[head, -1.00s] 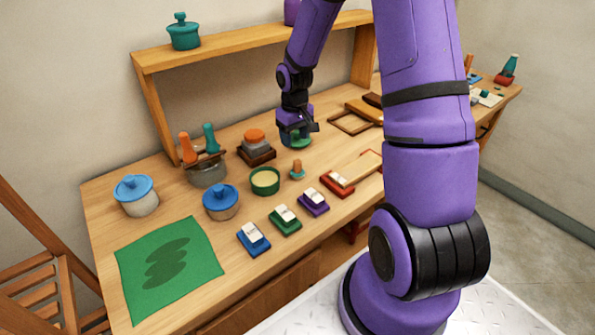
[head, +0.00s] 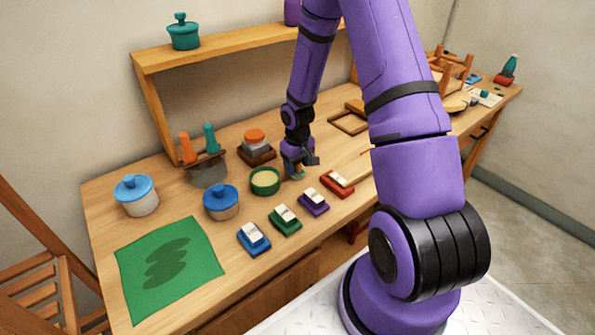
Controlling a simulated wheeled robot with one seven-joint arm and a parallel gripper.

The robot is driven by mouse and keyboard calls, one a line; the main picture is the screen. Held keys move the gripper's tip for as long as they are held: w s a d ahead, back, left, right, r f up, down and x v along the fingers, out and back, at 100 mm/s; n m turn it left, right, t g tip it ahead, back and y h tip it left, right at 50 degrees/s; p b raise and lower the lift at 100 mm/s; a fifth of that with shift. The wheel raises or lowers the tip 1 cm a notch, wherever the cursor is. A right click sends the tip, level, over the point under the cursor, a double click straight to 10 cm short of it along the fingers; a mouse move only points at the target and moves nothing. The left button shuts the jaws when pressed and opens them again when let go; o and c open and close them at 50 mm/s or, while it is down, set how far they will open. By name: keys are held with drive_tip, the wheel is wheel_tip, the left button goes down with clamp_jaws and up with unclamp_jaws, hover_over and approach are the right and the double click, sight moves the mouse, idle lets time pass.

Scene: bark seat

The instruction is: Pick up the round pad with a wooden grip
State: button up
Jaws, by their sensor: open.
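The small round pad with a wooden grip (head: 297,177) stands on the workbench, just right of the green round tub. It is teal at the bottom with an orange-brown grip, and my gripper mostly covers it. My gripper (head: 301,168) points down directly over the pad, with its fingers open around or just above the grip. I cannot tell whether the fingers touch it.
The green tub (head: 265,181) stands close on the left. Blue, green and purple blocks with pale tops (head: 313,202) line the front, with a red one (head: 338,184) to the right. An orange-topped stack (head: 256,146) stands behind. The green cloth (head: 170,268) lies front left.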

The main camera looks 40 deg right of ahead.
drive_tip(key=shift+f, duration=0.25)
drive_tip(key=c, duration=1.1)
drive_tip(key=shift+o, duration=0.2)
drive_tip(key=shift+r, duration=0.1)
wheel_tip(320, 180, up, 10)
drive_tip(key=shift+f, duration=0.1)
drive_tip(key=o, duration=0.4)
drive_tip(key=shift+c, duration=1.3)
